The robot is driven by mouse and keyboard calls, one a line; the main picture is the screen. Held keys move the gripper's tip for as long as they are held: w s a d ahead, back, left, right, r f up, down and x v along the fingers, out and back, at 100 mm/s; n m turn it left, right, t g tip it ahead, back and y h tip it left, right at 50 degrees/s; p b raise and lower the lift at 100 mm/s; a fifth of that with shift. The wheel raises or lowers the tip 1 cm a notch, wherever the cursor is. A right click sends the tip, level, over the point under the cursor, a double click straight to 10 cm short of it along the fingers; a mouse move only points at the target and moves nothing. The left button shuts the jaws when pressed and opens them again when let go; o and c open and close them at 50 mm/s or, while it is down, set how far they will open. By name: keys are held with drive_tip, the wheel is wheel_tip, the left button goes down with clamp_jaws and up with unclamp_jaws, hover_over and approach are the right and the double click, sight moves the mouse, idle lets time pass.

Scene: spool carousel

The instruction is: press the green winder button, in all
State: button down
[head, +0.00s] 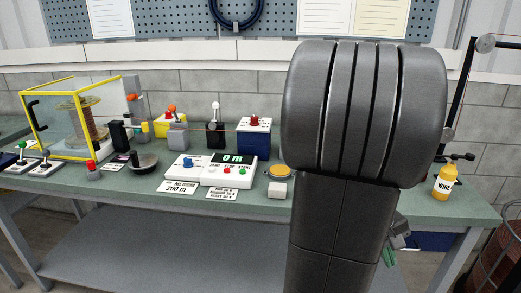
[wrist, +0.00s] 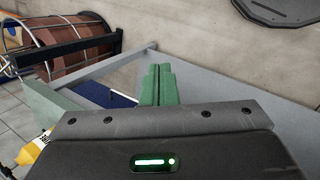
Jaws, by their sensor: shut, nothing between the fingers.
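The white winder control box (head: 225,171) stands on the green bench and its display reads "0 m". A small green button (head: 242,171) sits at the right of its front, beside red buttons (head: 227,170) and a blue knob (head: 187,162). My gripper (head: 389,257) is low at the right, beyond my dark arm and below the bench's front edge, well apart from the button. In the wrist view its green fingers (wrist: 158,84) are together with nothing between them. The control box is out of the wrist view.
A yellow-framed clear guard (head: 75,118) encloses a spool at the left. Levers and a black dish (head: 143,162) stand between. A yellow bottle (head: 445,183) is at the right bench end. A wooden drum (wrist: 80,60) stands on the floor. My arm hides the bench's middle right.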

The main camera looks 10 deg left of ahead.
drive_tip(key=w+d+r+n+h+p, duration=0.2)
drive_tip(key=w+d+r+p, duration=0.1)
drive_tip(key=r, duration=0.3)
drive_tip(key=w+d+r+n+h+p, duration=0.2)
drive_tip(key=w+d+r+p, duration=0.2)
drive_tip(key=d+r+p, duration=0.1)
wheel_tip(320, 180, up, 2)
drive_tip(key=shift+w+d+p, duration=0.2)
drive_tip(key=shift+p, duration=0.45)
drive_tip(key=shift+w, duration=0.1)
